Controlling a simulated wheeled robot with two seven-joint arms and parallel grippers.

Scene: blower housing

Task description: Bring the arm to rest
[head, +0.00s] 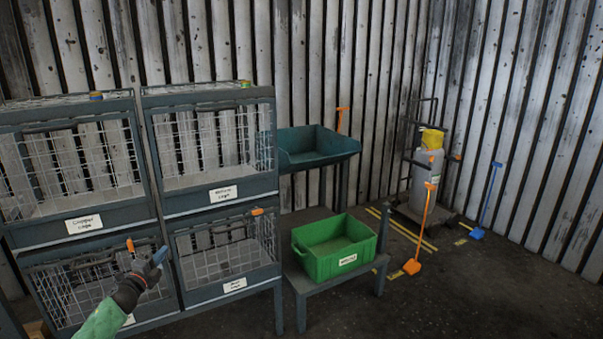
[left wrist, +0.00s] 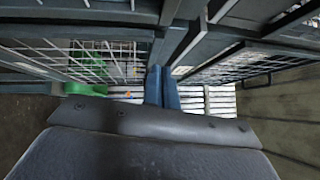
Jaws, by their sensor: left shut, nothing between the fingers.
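My left gripper (head: 160,256) reaches in from the lower left of the head view, in front of the lower left cage of the rack. Its blue fingers are together with nothing between them. In the left wrist view the blue fingers (left wrist: 162,88) stand side by side, pointing toward the rack frame. The rack of wire cages (head: 150,215) has several labelled compartments, and the lower left cage (head: 75,290) is partly hidden behind my arm. My right gripper is not in view.
A green bin (head: 312,262) sits on a low stand right of the rack. A teal tray (head: 308,158) stands behind it. A gas cylinder on a cart (head: 424,175), an orange-handled tool (head: 415,264) and a blue-handled tool (head: 478,232) stand at the right. The front right floor is clear.

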